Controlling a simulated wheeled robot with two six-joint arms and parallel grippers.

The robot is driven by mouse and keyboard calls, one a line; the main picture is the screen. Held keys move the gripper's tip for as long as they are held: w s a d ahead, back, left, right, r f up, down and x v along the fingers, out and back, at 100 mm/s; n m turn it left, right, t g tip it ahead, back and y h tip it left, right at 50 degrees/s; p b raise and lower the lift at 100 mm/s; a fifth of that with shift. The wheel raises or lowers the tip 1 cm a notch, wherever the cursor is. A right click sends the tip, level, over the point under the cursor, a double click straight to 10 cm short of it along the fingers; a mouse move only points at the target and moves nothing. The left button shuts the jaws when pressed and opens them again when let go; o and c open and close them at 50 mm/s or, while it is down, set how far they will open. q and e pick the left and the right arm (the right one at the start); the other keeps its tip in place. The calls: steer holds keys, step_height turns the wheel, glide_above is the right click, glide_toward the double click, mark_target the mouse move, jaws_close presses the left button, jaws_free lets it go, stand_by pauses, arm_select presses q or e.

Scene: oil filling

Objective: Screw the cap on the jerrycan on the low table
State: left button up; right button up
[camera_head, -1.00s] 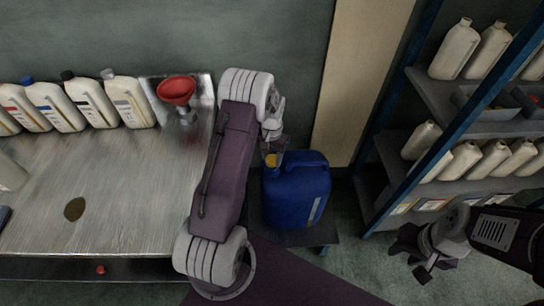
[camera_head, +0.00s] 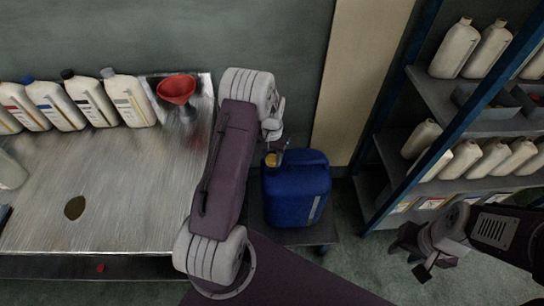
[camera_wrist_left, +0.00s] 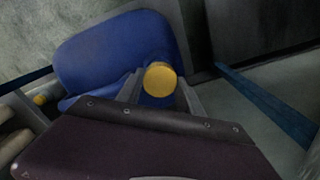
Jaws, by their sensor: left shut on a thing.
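A blue jerrycan (camera_head: 298,192) stands upright on the low table (camera_head: 256,234). Its yellow cap (camera_head: 271,160) is at the top left of the can in the head view. In the left wrist view the cap (camera_wrist_left: 159,79) lies between the two fingers, in front of the blue can (camera_wrist_left: 115,50). My left gripper (camera_head: 277,155) is above the can's mouth, shut on the yellow cap. Whether the cap's thread is seated cannot be seen. My right gripper (camera_head: 432,268) hangs at the right, far from the can, with its jaw opening unclear.
A metal workbench (camera_head: 130,200) at left holds several white bottles (camera_head: 88,100) and a red funnel (camera_head: 177,90). A blue-framed shelf (camera_head: 408,115) with more bottles stands at right. A small yellow thing (camera_wrist_left: 40,99) shows at left in the left wrist view.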

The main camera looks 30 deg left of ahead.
arm_select(q)
steer(key=shift+f+b, duration=0.55)
steer(key=shift+f, duration=0.6)
stand_by(0.4)
steer(key=o, duration=1.4)
steer(key=shift+r, duration=0.1)
step_height(320, 180, up, 9)
steer(key=shift+p, duration=0.55)
